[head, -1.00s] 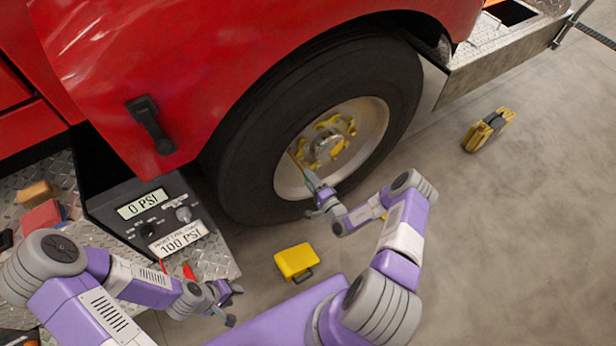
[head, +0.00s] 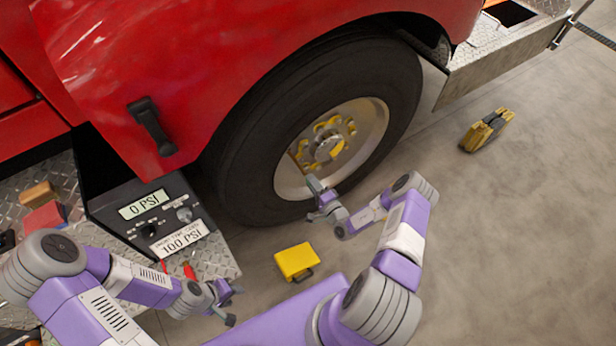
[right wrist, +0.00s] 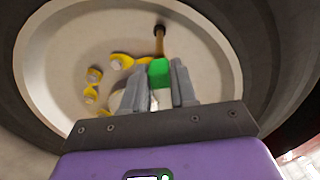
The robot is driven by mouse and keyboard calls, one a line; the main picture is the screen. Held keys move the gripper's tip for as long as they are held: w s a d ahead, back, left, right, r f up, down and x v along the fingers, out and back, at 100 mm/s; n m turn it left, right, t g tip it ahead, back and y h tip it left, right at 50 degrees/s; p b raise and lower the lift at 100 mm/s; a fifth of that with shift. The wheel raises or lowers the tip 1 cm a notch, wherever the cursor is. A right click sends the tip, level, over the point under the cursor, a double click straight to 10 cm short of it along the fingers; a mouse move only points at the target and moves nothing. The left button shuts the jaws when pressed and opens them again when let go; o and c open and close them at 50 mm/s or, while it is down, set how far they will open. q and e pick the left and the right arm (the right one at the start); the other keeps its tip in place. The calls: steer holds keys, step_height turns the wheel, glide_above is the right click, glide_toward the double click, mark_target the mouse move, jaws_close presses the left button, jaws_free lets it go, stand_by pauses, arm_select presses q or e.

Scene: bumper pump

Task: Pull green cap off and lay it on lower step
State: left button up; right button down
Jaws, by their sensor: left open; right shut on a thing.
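The green cap (right wrist: 159,72) sits between the fingertips of my right gripper (right wrist: 158,82), which is shut on it. The brass valve stem (right wrist: 159,42) stands right behind the cap in the right wrist view; I cannot tell whether they still touch. In the head view my right gripper (head: 314,186) is at the lower rim of the wheel, just below the stem, and the cap is hidden or too small to see. My left gripper (head: 234,305) is open and empty, near the front corner of the diamond-plate step (head: 218,256) at the left.
A pump box (head: 150,215) reading 0 PSI stands on the step, with a red block (head: 46,216) and a brown block (head: 38,193) beside it. A yellow case (head: 296,261) and yellow-black chocks (head: 487,130) lie on the floor. The tire (head: 245,170) surrounds the rim.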

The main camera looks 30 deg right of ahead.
steer(key=shift+s+d+p, duration=0.2)
steer(key=shift+s+p, duration=0.95)
steer(key=shift+s, duration=1.25)
